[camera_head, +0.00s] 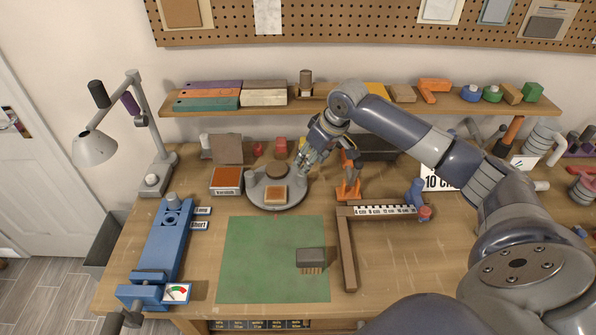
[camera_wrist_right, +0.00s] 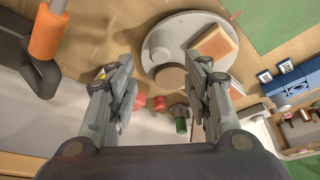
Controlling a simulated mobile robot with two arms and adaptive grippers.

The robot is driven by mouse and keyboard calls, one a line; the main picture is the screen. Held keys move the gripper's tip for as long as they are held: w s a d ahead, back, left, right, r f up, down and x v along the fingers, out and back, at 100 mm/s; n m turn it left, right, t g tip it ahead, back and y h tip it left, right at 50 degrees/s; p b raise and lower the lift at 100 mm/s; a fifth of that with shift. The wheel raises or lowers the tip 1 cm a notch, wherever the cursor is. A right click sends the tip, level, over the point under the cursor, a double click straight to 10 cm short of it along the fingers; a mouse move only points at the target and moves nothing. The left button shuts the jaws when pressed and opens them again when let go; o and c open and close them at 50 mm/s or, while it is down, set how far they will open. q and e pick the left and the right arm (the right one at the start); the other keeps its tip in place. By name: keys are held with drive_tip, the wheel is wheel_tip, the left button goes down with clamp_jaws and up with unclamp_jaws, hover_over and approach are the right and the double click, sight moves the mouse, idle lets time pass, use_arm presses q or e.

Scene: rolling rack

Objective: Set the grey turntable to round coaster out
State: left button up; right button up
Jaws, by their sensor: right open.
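The grey turntable (camera_head: 256,201) stands on the workbench behind the green mat. It also shows in the right wrist view (camera_wrist_right: 150,70). A square tan coaster (camera_head: 274,194) lies on its front side; the wrist view shows it too (camera_wrist_right: 216,44). My right gripper (camera_head: 305,163) is open above the turntable's back right edge (camera_wrist_right: 163,66). Whether it touches the turntable is unclear. My left gripper is out of view.
An orange-based clamp (camera_head: 348,190) stands right of the turntable. A reddish-brown varnish box (camera_head: 226,181) sits close on its left. Small red items (camera_head: 281,145) are behind. A grey brush (camera_head: 310,257) lies on the green mat (camera_head: 262,262), which is otherwise clear.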

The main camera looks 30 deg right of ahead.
drive_tip(key=p+x, duration=0.1)
drive_tip(key=x, duration=0.7)
drive_tip(key=shift+w+f+p, duration=0.15)
drive_tip(key=shift+f+p, duration=0.15)
drive_tip(key=shift+f, duration=0.05)
clamp_jaws()
